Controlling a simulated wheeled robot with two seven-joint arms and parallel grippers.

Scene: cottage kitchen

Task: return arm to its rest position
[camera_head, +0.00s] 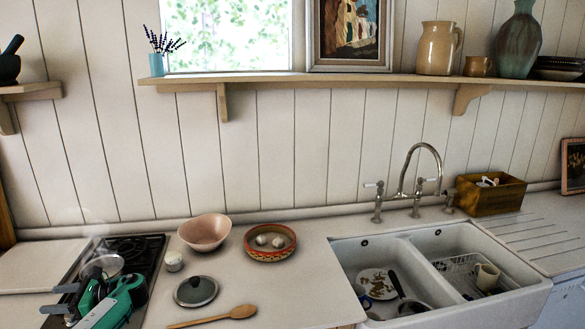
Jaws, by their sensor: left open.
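My left gripper (58,299), green with dark grey fingers, is at the bottom left over the front of the black stove (147,252). Its two fingers point left and stand apart, with nothing seen between them. A pan (108,264) sits on the stove just behind the gripper, partly hidden by it, with faint steam above. My right gripper is not in view.
On the counter (300,290) right of the stove are a pink bowl (204,231), a patterned dish (288,251) holding white items, a small white cup (173,263), a lid (195,291) and a wooden spoon (240,312). A double sink (410,240) holds dishes. A shelf (390,80) runs above.

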